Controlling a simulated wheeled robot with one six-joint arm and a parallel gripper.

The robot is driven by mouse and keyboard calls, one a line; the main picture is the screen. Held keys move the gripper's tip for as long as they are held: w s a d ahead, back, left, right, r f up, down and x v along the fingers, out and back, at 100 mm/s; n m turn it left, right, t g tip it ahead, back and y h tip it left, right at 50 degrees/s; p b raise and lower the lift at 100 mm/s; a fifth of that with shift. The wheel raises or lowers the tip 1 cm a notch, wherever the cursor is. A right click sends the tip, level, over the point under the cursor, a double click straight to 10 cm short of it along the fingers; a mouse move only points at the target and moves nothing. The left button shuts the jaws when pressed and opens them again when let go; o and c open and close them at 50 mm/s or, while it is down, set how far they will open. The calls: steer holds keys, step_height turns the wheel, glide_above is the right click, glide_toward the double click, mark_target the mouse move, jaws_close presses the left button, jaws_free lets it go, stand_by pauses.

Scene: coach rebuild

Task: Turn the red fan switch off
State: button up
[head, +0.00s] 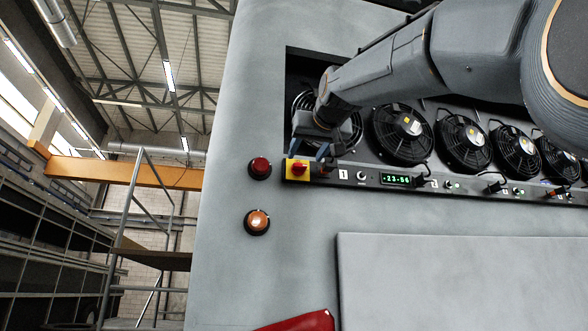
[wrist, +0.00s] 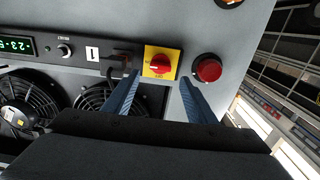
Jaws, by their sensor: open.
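The red fan switch (head: 299,168) is a red rotary knob on a yellow square plate at the left end of the fan control strip. In the wrist view the red knob (wrist: 160,65) sits on its yellow plate (wrist: 152,55), with its grip bar lying roughly crosswise in the picture. My gripper (head: 309,157) is just above the switch in the head view. In the wrist view my gripper (wrist: 158,82) is open, one blue finger on each side of the switch. The fingers hold nothing. Whether the fingertips touch the panel is hard to tell.
A row of black fans (head: 403,135) fills the recess. A strip with a green display (head: 396,180) and plugged cables runs right. A red object (head: 300,322) is at the bottom.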

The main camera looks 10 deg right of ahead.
mark_target(299, 167)
steer(key=w+p, duration=0.2)
steer(key=w, duration=0.3)
steer(key=shift+w+p, duration=0.35)
steer(key=shift+w, duration=0.05)
steer(key=c, duration=1.1)
